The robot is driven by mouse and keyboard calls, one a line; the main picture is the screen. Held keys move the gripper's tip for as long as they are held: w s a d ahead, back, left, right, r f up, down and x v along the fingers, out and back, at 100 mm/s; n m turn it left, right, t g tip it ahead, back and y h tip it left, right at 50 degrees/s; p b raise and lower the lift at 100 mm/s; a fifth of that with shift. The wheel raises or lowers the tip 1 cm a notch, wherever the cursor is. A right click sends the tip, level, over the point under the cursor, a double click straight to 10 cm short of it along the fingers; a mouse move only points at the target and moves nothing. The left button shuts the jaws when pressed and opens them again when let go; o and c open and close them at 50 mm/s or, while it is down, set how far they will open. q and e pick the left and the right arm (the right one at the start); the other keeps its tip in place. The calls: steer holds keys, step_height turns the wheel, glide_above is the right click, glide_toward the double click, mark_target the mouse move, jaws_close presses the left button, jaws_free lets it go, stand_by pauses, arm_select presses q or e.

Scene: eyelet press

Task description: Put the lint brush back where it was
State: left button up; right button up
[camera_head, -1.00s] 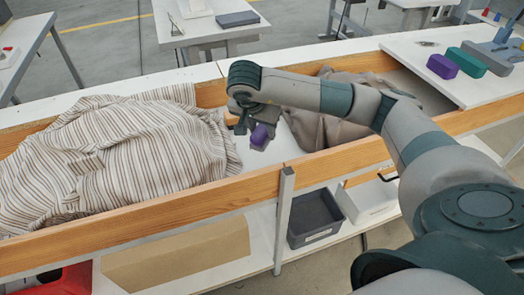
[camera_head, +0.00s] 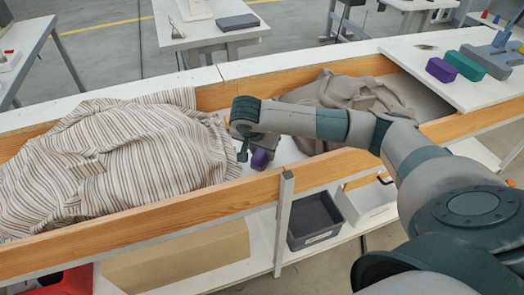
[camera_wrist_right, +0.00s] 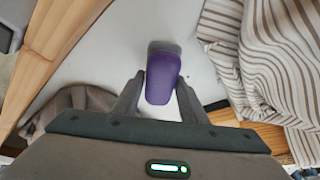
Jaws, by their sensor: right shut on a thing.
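The lint brush, which I take to be the purple rounded thing (camera_head: 261,158), is at my right gripper (camera_head: 252,156) in the head view. In the wrist view the purple brush (camera_wrist_right: 163,72) lies between the two fingers of my right gripper (camera_wrist_right: 161,88), which is shut on it. The gripper is over the white floor of the long wooden-sided trough (camera_head: 180,212), between two cloths. I cannot tell whether the brush touches that floor. My left gripper is not in view.
A striped cloth (camera_head: 125,150) is heaped left of the gripper, and a grey-brown cloth (camera_head: 350,98) lies to its right. A purple block (camera_head: 441,70) and a green block (camera_head: 478,65) stand on the white top at right. A dark bin (camera_head: 314,218) sits below the trough.

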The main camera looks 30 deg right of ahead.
steer(key=shift+f, duration=0.15)
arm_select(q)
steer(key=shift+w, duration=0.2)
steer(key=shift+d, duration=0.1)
arm_select(e)
steer(key=shift+f, duration=0.1)
steer(key=o, duration=0.9)
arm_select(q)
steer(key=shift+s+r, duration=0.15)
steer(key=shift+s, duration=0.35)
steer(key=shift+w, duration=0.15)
arm_select(e)
steer(key=shift+r, duration=0.2)
